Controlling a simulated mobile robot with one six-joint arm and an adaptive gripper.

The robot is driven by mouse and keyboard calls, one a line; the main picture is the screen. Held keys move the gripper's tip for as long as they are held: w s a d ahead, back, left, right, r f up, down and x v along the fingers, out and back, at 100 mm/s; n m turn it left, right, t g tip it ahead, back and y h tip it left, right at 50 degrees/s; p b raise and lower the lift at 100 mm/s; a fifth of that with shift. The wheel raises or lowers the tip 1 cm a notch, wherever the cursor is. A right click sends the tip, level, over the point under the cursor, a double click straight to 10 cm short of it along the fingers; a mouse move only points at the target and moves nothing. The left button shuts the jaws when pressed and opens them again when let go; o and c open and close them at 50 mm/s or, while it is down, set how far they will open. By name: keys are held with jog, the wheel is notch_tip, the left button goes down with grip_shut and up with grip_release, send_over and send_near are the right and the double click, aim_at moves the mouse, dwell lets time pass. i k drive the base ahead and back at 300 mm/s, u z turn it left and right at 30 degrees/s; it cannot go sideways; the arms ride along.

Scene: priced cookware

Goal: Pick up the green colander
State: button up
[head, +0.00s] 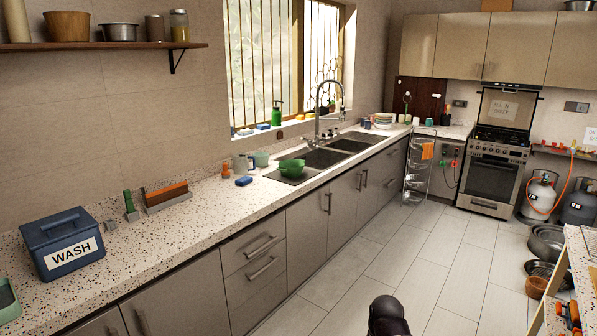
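A green colander (291,168) sits on the left part of the sink (318,158), on the counter under the window. It looks upright, and nothing covers it from this side. A paler green bowl or cup (261,159) stands just behind and left of it. My gripper cannot be made out in the head view. Only a dark rounded part of my arm shows at the bottom edge, well in front of the counter.
The speckled counter (150,240) runs along the left wall, with a blue WASH box (63,243) near its front end. A faucet (318,115) rises behind the sink. A shelf unit (580,270) with pots stands at right.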

aim_at(291, 169)
jog(key=u, duration=0.2)
jog(key=i, duration=0.55)
jog(key=u, duration=0.35)
jog(key=i, duration=1.95)
jog(key=z, duration=0.35)
jog(key=i, duration=1)
jog(key=z, duration=0.35)
jog(key=k, duration=0.5)
